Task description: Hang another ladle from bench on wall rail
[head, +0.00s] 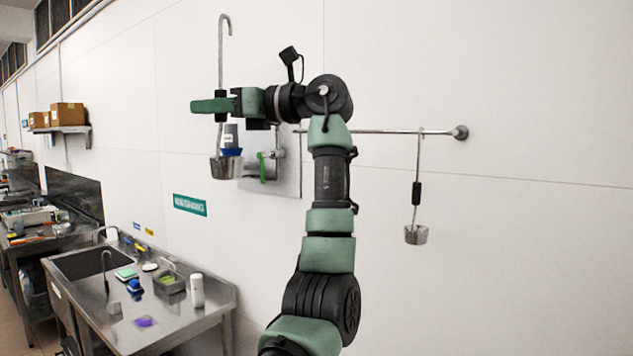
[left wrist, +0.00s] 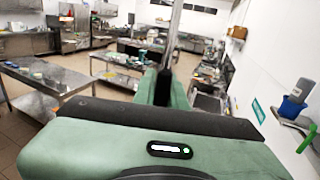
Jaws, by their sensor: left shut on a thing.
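My left gripper (head: 216,104) is shut on a steel ladle (head: 221,60) at its black grip. The ladle hangs upright, with its hook at the top and its cup (head: 226,168) at the bottom. The ladle's shaft also rises in the left wrist view (left wrist: 174,35). The wall rail (head: 385,131) runs to the right behind my arm, which hides part of it. Another ladle (head: 417,205) hangs on the rail near its right end. The held ladle is left of the visible rail, apart from the hung one. My right gripper is out of view.
A steel sink bench (head: 180,318) with small items stands below left. Wall between my arm and the hung ladle is clear.

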